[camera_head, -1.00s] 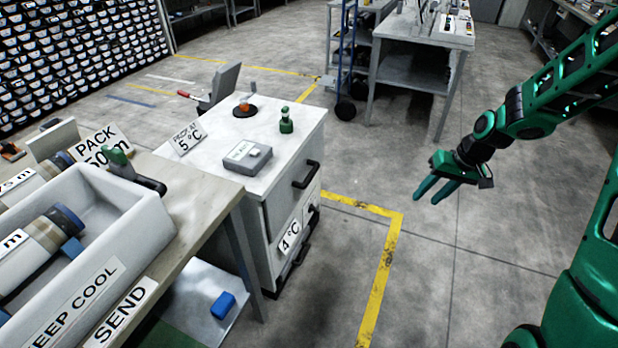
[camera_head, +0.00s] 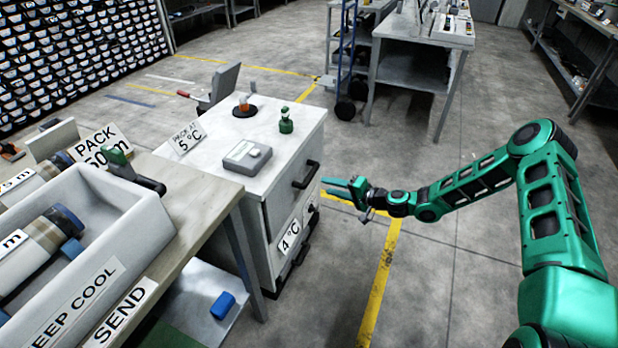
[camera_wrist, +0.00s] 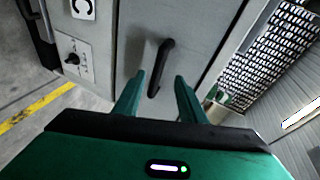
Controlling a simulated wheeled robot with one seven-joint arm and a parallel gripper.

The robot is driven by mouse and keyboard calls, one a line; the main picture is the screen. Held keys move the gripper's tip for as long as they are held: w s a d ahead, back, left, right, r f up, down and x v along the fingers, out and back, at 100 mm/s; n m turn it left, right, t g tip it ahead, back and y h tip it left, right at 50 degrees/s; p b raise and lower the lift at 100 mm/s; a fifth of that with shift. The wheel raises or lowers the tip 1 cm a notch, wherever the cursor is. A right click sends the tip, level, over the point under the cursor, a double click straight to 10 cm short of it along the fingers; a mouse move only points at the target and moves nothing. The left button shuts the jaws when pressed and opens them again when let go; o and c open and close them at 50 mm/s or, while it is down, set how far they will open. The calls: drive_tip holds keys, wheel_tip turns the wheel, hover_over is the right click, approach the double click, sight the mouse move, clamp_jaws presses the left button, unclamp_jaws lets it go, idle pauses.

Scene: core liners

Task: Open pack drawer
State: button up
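The white cabinet (camera_head: 270,180) stands beside the bench. Its upper front has a black bar handle (camera_head: 306,175), and below is a door with a "4 °C" label (camera_head: 290,236). My gripper (camera_head: 338,186) is just to the right of the upper handle in the head view, fingers pointing at the cabinet front. In the wrist view the black handle (camera_wrist: 161,68) lies ahead between my open green fingers (camera_wrist: 160,95), nearer the left one. The fingers look short of the handle and hold nothing. The panel behind the handle appears shut.
On the cabinet top are a grey box (camera_head: 247,156), a green bottle (camera_head: 286,121) and an orange item on a black disc (camera_head: 244,107). A white "KEEP COOL" box (camera_head: 150,230) sits on the bench at left. Floor right of the cabinet is clear.

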sight(313, 176)
drive_tip(key=w+a+f+m+t, duration=0.1)
drive_tip(key=w+a, duration=0.1)
drive_tip(key=w, duration=0.1)
drive_tip(key=w+a+f+m, duration=0.1)
drive_tip(key=w+a, duration=0.2)
drive_tip(key=w+a+f+m+t, duration=0.1)
drive_tip(key=w+a, duration=0.2)
drive_tip(key=shift+w+a+f+t, duration=0.15)
drive_tip(key=shift+w+f+t, duration=0.15)
drive_tip(key=shift+w+f, duration=0.05)
clamp_jaws()
